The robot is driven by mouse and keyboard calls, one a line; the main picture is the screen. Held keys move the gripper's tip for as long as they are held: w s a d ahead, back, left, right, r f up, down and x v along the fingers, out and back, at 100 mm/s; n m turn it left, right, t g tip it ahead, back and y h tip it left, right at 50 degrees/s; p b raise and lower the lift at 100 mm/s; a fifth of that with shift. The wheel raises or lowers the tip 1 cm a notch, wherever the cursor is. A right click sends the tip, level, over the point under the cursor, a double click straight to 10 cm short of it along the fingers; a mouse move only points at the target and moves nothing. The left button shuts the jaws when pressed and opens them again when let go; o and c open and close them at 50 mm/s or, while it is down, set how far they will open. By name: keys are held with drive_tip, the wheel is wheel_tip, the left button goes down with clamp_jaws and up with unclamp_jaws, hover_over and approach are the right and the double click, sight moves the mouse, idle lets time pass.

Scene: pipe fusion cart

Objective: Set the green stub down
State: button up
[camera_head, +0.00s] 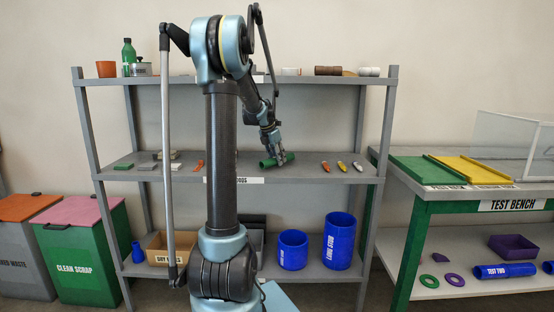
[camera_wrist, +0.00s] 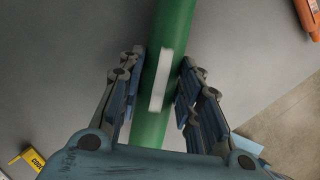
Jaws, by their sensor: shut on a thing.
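The green stub (camera_head: 284,160) is a short green pipe piece on or just above the middle shelf (camera_head: 310,172), near its front edge. I cannot tell whether it touches the shelf. My gripper (camera_head: 272,150) reaches down to it from above. In the wrist view the stub (camera_wrist: 170,40) runs between the two fingers of my gripper (camera_wrist: 160,95), with a white label on its upper face. The fingers are closed around its sides. The lower end of the stub is partly hidden by the gripper's body.
Another orange tool (camera_head: 198,165) and grey and green blocks lie to the left. Blue pipes (camera_head: 339,240) stand on the lower shelf. The test bench (camera_head: 485,192) is at the right.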

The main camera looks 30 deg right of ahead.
drive_tip(key=shift+f, duration=0.5)
idle(0.3)
drive_tip(key=o, duration=1.3)
drive_tip(key=shift+c, duration=0.2)
drive_tip(key=shift+v, duration=3.7)
drive_tip(key=shift+s, duration=0.1)
